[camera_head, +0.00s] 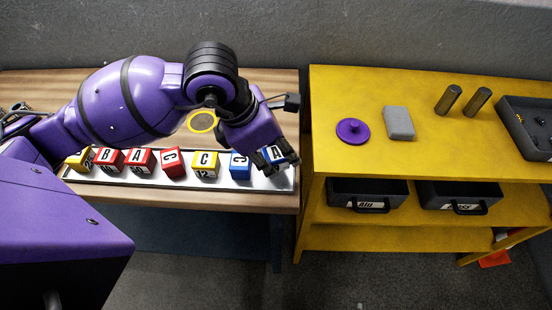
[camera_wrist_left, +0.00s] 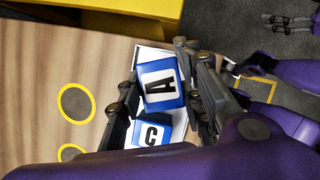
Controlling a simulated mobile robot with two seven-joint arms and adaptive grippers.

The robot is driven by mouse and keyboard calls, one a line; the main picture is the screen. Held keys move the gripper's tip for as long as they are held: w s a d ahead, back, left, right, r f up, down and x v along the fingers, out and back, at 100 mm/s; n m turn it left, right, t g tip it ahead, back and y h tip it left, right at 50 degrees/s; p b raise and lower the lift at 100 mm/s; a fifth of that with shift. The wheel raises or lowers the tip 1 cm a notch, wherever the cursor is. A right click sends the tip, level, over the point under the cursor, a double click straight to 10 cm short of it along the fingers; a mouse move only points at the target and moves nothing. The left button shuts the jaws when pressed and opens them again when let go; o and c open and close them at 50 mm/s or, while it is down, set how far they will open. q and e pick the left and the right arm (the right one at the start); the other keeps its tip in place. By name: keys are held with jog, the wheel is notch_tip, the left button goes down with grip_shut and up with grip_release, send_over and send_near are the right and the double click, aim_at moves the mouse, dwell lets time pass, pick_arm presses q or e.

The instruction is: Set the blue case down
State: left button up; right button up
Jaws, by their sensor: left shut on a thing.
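The blue case with an A on its white face (camera_head: 278,155) is at the right end of the white tray (camera_head: 225,182). My left gripper (camera_head: 270,159) is shut on it. In the left wrist view the case (camera_wrist_left: 160,85) sits between the two fingers of my left gripper (camera_wrist_left: 165,90). I cannot tell if the case touches the tray floor. A second blue case, marked C (camera_head: 240,166), stands just left of it; it also shows in the left wrist view (camera_wrist_left: 150,131). Dark finger-like parts, perhaps my right gripper (camera_wrist_left: 288,23), are in the wrist view's top right corner.
Yellow, red and white-faced cases, such as the yellow C case (camera_head: 205,165), fill the tray leftward. A yellow-ringed disc (camera_head: 202,122) marks the wooden table behind. A yellow bench (camera_head: 370,82) at right carries a purple lidlike disc (camera_head: 353,132), a grey block (camera_head: 398,123) and two cylinders.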

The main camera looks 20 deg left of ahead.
aim_at(276, 162)
pick_arm(q)
notch_tip(276, 162, down, 3)
jog(key=shift+f, duration=0.2)
jog(key=o, duration=0.9)
jog(key=shift+o, duration=0.5)
pick_arm(e)
jog(key=shift+s+f, duration=0.1)
jog(key=shift+f, duration=0.1)
pick_arm(q)
jog(key=shift+r, duration=0.15)
